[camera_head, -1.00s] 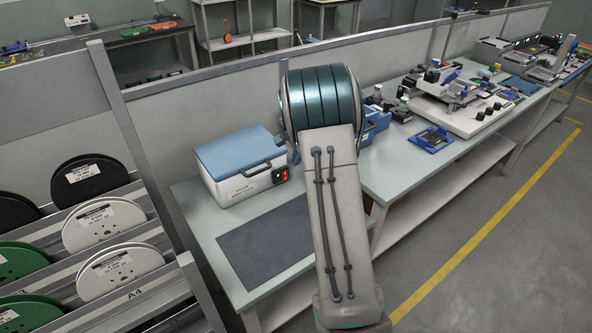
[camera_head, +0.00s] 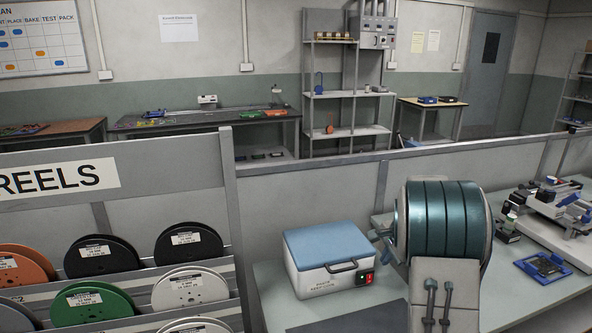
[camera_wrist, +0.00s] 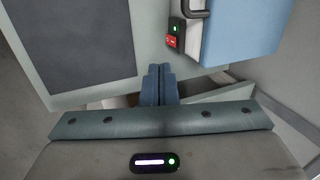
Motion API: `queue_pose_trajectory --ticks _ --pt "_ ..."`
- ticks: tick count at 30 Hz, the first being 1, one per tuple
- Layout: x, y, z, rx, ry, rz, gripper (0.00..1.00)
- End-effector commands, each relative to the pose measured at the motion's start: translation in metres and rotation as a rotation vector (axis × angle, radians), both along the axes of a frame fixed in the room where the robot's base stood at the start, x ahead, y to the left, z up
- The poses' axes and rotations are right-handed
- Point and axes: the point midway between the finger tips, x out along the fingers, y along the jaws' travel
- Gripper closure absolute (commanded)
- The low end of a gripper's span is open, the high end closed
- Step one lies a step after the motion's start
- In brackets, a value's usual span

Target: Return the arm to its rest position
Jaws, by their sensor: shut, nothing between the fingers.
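My gripper (camera_wrist: 159,86) shows in the wrist view with its two blue-grey fingers together and nothing between them. It hangs over the edge of the bench, near the white box with the blue lid. In the head view my arm is folded up in front of the bench, right of that box, and the gripper itself is hidden behind the arm.
The white box with a blue lid (camera_head: 328,262) stands on the pale bench (camera_head: 268,289) beside a dark mat (camera_head: 355,318). A reel rack (camera_head: 141,282) is at the left. A blue tray (camera_head: 541,268) and a machine (camera_head: 560,210) are at the right. A low partition runs behind the bench.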

Motion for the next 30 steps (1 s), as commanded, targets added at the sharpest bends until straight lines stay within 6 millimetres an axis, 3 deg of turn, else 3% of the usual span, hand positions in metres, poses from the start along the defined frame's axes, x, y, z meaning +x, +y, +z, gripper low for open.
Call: queue_pose_trajectory --ticks 6,15,24,30 --pt "-0.059 0.05 0.05 -0.047 -0.009 0.24 1.0" --pt "-0.16 0.108 0.09 -0.16 -0.013 0.607 1.0" --pt "-0.268 0.143 0.097 -0.322 -0.003 0.975 1.0" --pt "-0.319 0.15 0.09 -0.423 0.014 1.152 1.0"
